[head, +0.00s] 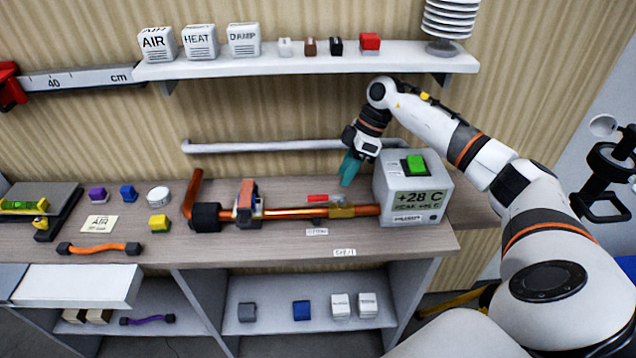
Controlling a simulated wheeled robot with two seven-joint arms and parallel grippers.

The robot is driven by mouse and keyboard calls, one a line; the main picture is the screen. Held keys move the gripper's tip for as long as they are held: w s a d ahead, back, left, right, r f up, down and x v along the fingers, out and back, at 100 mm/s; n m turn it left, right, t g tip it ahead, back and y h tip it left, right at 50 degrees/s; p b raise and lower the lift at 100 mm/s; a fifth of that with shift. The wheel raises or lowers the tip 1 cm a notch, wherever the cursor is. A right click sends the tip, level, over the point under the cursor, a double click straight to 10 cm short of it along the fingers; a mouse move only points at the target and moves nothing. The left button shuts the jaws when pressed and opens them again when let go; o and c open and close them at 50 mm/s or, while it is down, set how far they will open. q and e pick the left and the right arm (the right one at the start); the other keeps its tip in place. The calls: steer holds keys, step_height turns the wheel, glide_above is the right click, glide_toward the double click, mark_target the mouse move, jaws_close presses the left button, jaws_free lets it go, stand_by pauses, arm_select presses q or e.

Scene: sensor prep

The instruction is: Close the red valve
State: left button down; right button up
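The red valve handle (318,198) lies roughly along the copper pipe (285,213), above the brass valve body (342,211) near the pipe's right end. My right gripper (347,178) points down with its teal fingers just above and behind the valve, to the right of the red handle. It appears apart from the handle. The fingers overlap in this view, so I cannot tell whether they are open or shut. No object shows between them. My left gripper is not in view.
A grey display box (412,187) with a green top button stands close right of my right gripper. A grey rail (260,146) runs along the wall behind. An orange clamp (247,195) sits on the pipe. A shelf (300,64) hangs above. The bench front is mostly clear.

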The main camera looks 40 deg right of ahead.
mark_target(314, 196)
steer(key=a, duration=0.2)
steer(key=a+p, duration=0.1)
steer(key=a, duration=0.1)
steer(key=w+a+p, duration=0.1)
steer(key=a, duration=0.1)
steer(key=shift+a+f, duration=0.1)
steer(key=shift+a, duration=0.3)
steer(key=shift+p+x, duration=0.45)
steer(key=shift+x, duration=0.55)
steer(key=shift+f, duration=0.5)
steer(key=shift+c, duration=0.6)
jaws_close()
